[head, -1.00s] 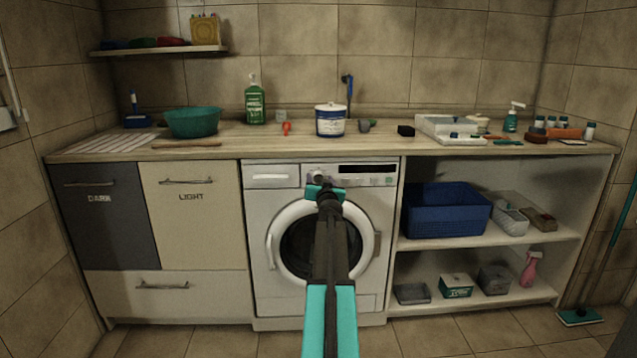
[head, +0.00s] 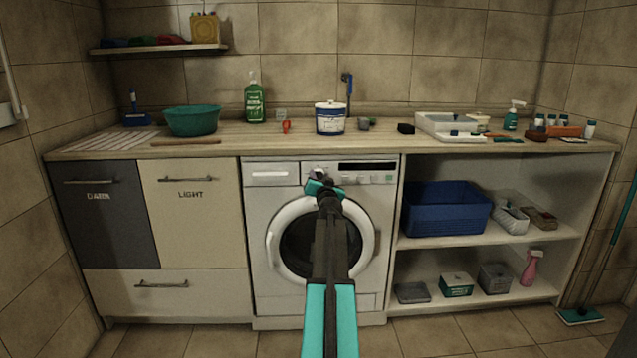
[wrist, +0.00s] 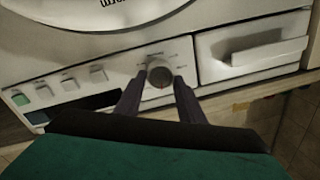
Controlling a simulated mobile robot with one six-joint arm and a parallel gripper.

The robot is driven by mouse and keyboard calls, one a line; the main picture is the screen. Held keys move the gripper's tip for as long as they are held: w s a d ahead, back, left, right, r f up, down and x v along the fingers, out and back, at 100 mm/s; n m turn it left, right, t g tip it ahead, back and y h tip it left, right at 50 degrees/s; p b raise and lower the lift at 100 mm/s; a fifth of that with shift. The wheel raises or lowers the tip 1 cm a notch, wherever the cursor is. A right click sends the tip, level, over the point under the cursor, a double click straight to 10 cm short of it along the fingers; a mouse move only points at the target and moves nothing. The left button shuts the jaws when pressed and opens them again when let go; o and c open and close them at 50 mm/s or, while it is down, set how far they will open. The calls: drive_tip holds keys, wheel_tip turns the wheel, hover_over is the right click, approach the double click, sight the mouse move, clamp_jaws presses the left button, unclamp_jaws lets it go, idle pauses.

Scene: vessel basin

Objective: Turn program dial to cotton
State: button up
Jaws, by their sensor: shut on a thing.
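The washing machine (head: 263,210) stands under the counter with its round door facing me. Its program dial (wrist: 160,74) is a grey knob with a small red mark, beside the detergent drawer (wrist: 253,47) in the wrist view. That view shows the panel upside down and tilted. My gripper (wrist: 161,79) is shut on the dial, one dark finger on each side. In the head view the gripper (head: 320,180) covers most of the dial. The print around the dial is too small to read.
A row of buttons (wrist: 69,84) and a dark display (head: 367,166) lie along the panel. The counter (head: 230,140) overhangs just above and holds a green bottle (head: 254,102) and a white-and-blue tub (head: 330,120). The floor in front is clear.

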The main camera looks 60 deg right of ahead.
drive_tip(key=m+b, duration=0.1)
drive_tip(key=m, duration=0.2)
drive_tip(key=shift+d, duration=0.15)
drive_tip(key=shift+m+b, duration=0.45)
drive_tip(key=shift+m, duration=1.55)
drive_tip(key=shift+s, duration=0.1)
drive_tip(key=o, duration=1)
drive_tip(key=shift+f, duration=0.1)
drive_tip(key=shift+o, duration=0.2)
drive_tip(key=shift+f, duration=0.1)
